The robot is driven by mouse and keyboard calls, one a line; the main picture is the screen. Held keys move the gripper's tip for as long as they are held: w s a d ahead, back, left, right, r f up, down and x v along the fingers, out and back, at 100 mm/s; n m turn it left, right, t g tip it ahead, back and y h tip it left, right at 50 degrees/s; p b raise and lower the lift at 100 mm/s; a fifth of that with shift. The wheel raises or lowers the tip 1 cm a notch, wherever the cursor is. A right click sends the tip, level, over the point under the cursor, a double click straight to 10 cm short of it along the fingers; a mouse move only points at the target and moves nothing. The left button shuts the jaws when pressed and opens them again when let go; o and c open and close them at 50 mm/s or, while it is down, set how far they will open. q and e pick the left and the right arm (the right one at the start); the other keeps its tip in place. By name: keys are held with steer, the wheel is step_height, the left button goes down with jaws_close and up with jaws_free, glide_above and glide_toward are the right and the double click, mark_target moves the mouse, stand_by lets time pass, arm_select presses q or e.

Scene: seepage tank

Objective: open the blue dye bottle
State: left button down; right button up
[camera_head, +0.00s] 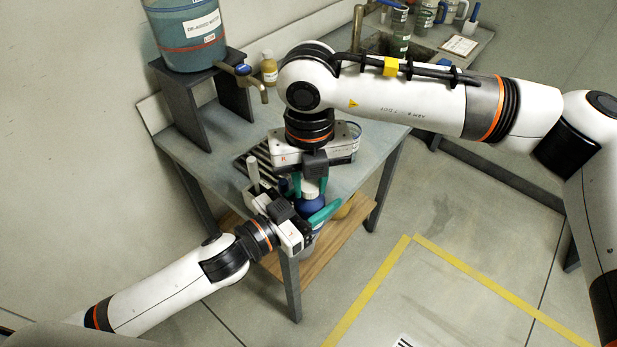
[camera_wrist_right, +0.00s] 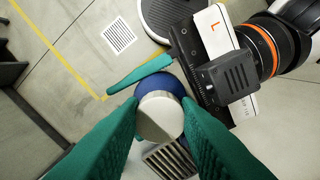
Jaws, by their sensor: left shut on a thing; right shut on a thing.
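The dye bottle (camera_head: 308,203) is blue with a pale grey-white cap (camera_head: 310,187). It is held near the table's front edge and looks roughly upright. My left gripper (camera_head: 312,209) is shut on the blue body from the left and below, one teal finger showing in front. My right gripper (camera_head: 309,184) comes from above and is shut on the cap. In the right wrist view the cap (camera_wrist_right: 160,117) sits between my right gripper's teal fingers (camera_wrist_right: 160,128), with the blue body (camera_wrist_right: 162,82) behind it. Whether the cap is still seated cannot be told.
A tank of blue water (camera_head: 187,35) with a tap stands on a dark stand (camera_head: 185,110) at the back left. A small yellowish bottle (camera_head: 268,70) is near it. The table (camera_head: 190,150) has a wooden lower shelf (camera_head: 325,245). A side bench holding bottles (camera_head: 400,30) is at the upper right.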

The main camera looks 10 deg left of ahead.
arm_select(q)
steer(key=shift+s+d, duration=0.15)
arm_select(e)
steer(key=n, duration=0.7)
steer(key=shift+w+r, duration=0.1)
steer(key=n, duration=0.7)
steer(key=shift+w, duration=0.1)
steer(key=n, duration=0.6)
steer(key=shift+w+n, duration=0.1)
steer(key=shift+n, duration=0.2)
steer(key=n, duration=0.5)
steer(key=shift+w, duration=0.15)
steer(key=shift+r, duration=0.25)
steer(key=shift+r, duration=0.9)
